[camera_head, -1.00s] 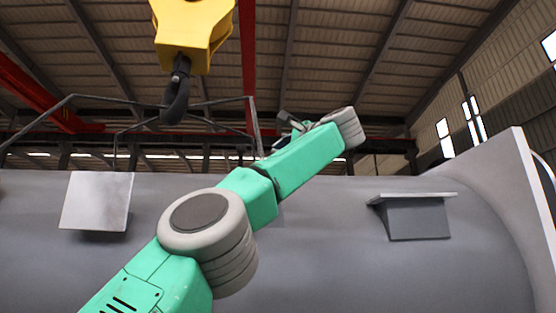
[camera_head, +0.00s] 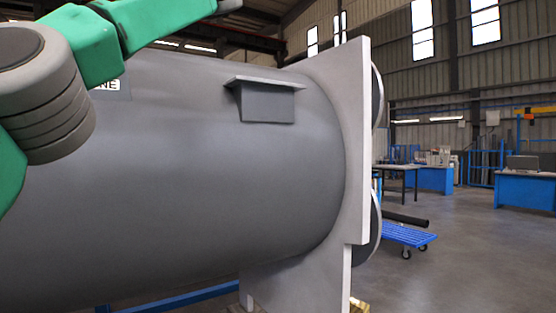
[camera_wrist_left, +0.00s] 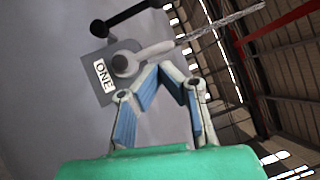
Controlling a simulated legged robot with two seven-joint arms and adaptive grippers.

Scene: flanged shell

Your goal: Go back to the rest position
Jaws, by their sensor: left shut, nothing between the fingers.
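My left gripper (camera_wrist_left: 163,68) shows in the left wrist view, its two blue-lined fingers drawn together at the tips with nothing between them. Behind it is a grey plate (camera_wrist_left: 100,72) with a white label reading "ONE" (camera_wrist_left: 104,76), and a grey rounded lever (camera_wrist_left: 150,52) passes close by the fingertips; I cannot tell whether they touch. My right gripper is in neither view.
The large grey flanged shell (camera_head: 200,190) fills the left and middle of the head view, with a bracket (camera_head: 266,104) on its side and a pale end flange (camera_head: 352,130). Beyond it are a blue cart (camera_head: 408,234), blue workbenches (camera_head: 428,180) and open floor at right.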

